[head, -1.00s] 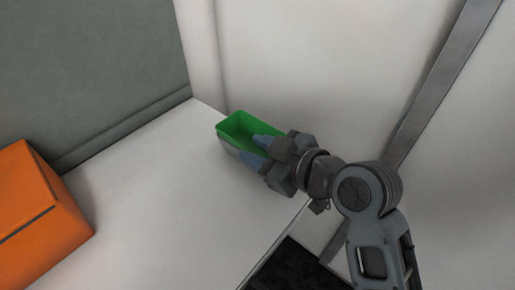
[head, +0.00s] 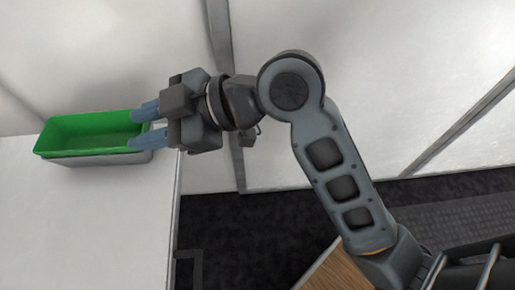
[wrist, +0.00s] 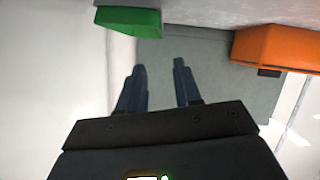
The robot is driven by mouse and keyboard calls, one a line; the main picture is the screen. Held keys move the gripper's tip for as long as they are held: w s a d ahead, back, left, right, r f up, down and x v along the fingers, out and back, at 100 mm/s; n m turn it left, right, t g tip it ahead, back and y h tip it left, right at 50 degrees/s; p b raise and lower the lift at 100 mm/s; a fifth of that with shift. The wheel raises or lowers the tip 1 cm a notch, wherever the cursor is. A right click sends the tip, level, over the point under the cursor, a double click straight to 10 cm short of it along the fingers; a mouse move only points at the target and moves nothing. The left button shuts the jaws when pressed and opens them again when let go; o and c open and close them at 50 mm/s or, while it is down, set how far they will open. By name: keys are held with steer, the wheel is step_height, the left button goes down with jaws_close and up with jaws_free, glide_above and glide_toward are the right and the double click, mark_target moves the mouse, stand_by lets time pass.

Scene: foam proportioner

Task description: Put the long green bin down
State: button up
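The long green bin (head: 85,148) sits upright on the white surface at the left of the head view, with a pale grey side under its green rim. It also shows at the upper left of the wrist view (wrist: 128,22). My gripper (head: 138,126) reaches in from the right, and its two blue-grey fingers overlap the bin's right end in the head view. In the wrist view my gripper (wrist: 158,70) has its fingers apart with nothing between them, and the bin is away from them.
The white surface (head: 110,225) is clear in front of the bin and ends at an edge beside a dark floor (head: 260,235). A white wall (head: 385,80) stands behind. An orange box (wrist: 275,45) is at the upper right of the wrist view.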

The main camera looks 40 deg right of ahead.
steer(key=s+d+f+m+t+h, duration=0.4)
steer(key=s+d+f+m+h, duration=0.3)
steer(key=s+d+f+m, duration=0.55)
steer(key=s+d+r+h, duration=0.1)
steer(key=s+r, duration=0.1)
steer(key=s, duration=0.6)
steer(key=s+d+r+t+h, duration=0.1)
steer(key=s+r+h, duration=0.1)
steer(key=s, duration=0.7)
steer(key=shift+r+t, duration=0.3)
steer(key=shift+r, duration=0.35)
steer(key=shift+s+d, duration=0.1)
steer(key=shift+r+p, duration=0.5)
steer(key=shift+p, duration=0.05)
